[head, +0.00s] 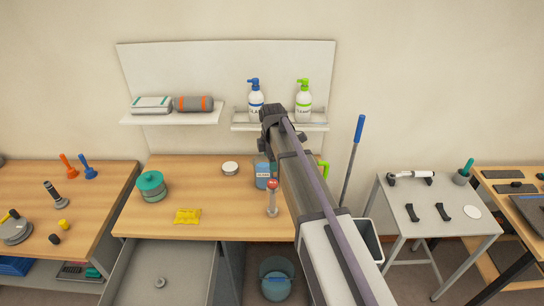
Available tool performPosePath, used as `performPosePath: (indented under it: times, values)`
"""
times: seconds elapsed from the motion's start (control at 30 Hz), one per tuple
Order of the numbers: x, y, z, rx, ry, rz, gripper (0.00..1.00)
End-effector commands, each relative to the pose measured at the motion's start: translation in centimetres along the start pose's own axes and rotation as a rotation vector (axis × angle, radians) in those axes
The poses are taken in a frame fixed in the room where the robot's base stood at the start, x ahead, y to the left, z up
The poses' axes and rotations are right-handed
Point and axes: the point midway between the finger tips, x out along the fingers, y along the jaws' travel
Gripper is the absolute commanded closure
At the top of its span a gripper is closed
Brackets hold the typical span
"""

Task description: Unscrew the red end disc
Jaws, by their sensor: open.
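A red end disc (272,184) sits on top of a slim grey upright post (272,203) near the front edge of the wooden worktop (225,222). My arm reaches in from the lower right, just right of the post. The dark end of my arm, with my gripper (270,118), is in front of the wall panel, higher in the picture than the red disc and apart from it. My gripper is open and holds nothing that I can see. Its fingertips are small and hard to make out.
A blue container (263,176) stands behind the post, partly hidden by my arm. A teal-lidded pot (151,186), a yellow packet (187,216) and a white round tin (230,168) are on the worktop. Pump bottles (256,104) stand on a shelf. An open drawer (185,270) is below.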

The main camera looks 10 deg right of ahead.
Motion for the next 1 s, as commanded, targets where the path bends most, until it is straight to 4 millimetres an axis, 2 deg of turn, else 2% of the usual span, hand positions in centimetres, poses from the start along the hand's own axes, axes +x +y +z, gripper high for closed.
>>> performPosePath:
  times: [0.13, 0.23, 0.5, 0.6, 0.7, 0.97, 1.0]
  values:
    - [0.8, 0.0, 0.0, 0.001, 0.0, 0.0, 0.27]
    - [2.2, 0.0, 0.0, 0.002, 0.0, 0.0, 0.27]
    - [8.6, -0.1, 0.0, 0.004, 0.0, -0.001, 0.27]
    - [10.3, 0.0, 0.0, 0.004, 0.0, -0.001, 0.27]
    - [11.0, -0.1, 0.0, 0.004, 0.0, -0.001, 0.27]
    - [10.7, 0.0, 0.0, 0.004, 0.0, -0.001, 0.27]
    - [10.7, -0.1, 0.0, 0.004, 0.0, -0.001, 0.31]
